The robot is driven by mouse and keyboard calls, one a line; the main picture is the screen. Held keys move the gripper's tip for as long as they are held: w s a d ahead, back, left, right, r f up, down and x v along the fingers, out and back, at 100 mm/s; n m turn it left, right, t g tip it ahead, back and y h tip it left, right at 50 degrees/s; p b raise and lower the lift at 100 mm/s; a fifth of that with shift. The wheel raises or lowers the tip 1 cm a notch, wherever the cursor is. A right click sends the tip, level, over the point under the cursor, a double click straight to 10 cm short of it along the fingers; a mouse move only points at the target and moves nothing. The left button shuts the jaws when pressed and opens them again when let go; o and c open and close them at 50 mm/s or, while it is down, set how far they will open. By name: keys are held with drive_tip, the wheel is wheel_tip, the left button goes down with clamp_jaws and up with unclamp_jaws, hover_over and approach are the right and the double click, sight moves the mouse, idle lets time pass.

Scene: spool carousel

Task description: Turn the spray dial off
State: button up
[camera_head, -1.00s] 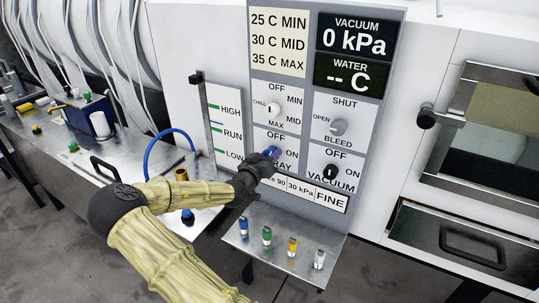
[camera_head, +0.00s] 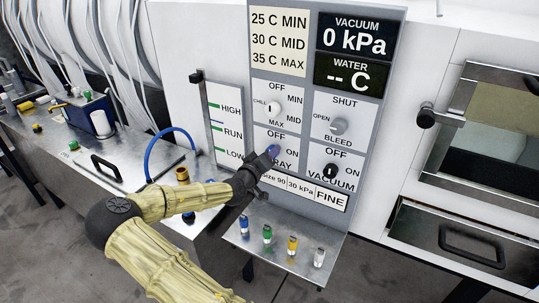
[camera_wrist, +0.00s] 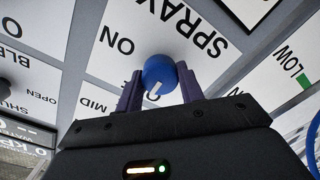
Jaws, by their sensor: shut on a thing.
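The blue spray dial (camera_wrist: 158,72) sits between the two purple fingers of my gripper (camera_wrist: 160,92) in the wrist view, which shut on its sides. A white mark on the dial points to the lower left of that picture. The ON label (camera_wrist: 117,40) is to the left of the dial, and the SPRAY label is above it. The OFF label is mostly hidden by my fingers. In the head view, the dial (camera_head: 273,150) shows only as a bit of blue at the tip of my gripper (camera_head: 266,159), on the grey control panel (camera_head: 377,140).
The vacuum dial (camera_head: 331,171) is right of the spray dial, the bleed knob (camera_head: 338,126) is up and right, and the chill dial (camera_head: 270,107) is above. A small shelf (camera_head: 245,240) with coloured valves juts out below. A black-handled lever (camera_head: 196,77) stands on the left.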

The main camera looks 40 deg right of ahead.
drive_tip(key=o, duration=1)
drive_tip(key=shift+a, duration=0.1)
drive_tip(key=b+v, duration=0.2)
drive_tip(key=v, duration=1.5)
drive_tip(key=shift+a+b, duration=0.15)
drive_tip(key=shift+b, duration=0.2)
